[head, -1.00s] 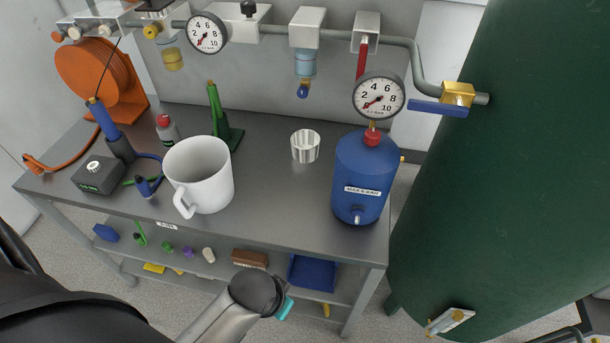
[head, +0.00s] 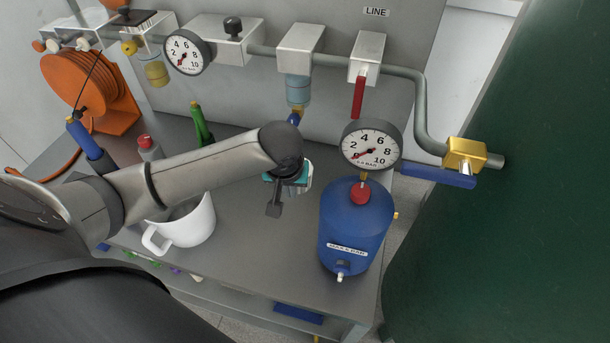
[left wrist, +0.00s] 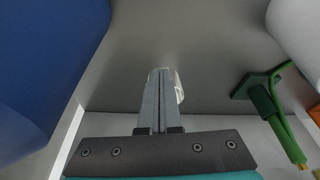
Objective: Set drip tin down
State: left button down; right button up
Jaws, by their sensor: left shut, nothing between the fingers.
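The drip tin (left wrist: 179,86) is a small pale, shiny cup standing on the grey bench top (head: 255,246). In the left wrist view it shows just beyond my fingers, which cover most of it. In the head view it is hidden behind my left arm and gripper. My left gripper (head: 274,209) points down over the bench, between the white mug and the blue tank. Its fingers (left wrist: 160,76) are shut together with nothing between them. Whether the fingertips touch the tin cannot be told. My right gripper is not in view.
The white mug (head: 190,226) stands left of the gripper and the blue tank (head: 352,225) with a gauge (head: 371,145) stands right. A green stand (left wrist: 264,101) is beyond. Pipework with a filter bowl (head: 298,91) hangs behind. The bench front between mug and tank is clear.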

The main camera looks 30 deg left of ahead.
aim_at(295, 200)
pick_arm(q)
jog(key=x, duration=0.1)
jog(key=b+x, duration=0.1)
jog(key=x, duration=0.2)
jog(key=shift+s+f, duration=0.25)
jog(key=b+x, duration=0.2)
jog(key=x, duration=0.3)
jog(key=w, duration=0.2)
jog(key=w+a, duration=0.1)
jog(key=shift+a+f+b, duration=0.1)
jog(key=shift+f+b, duration=0.15)
jog(key=shift+b, duration=0.05)
jog(key=shift+w+a, duration=0.25)
jog(key=shift+w, duration=0.25)
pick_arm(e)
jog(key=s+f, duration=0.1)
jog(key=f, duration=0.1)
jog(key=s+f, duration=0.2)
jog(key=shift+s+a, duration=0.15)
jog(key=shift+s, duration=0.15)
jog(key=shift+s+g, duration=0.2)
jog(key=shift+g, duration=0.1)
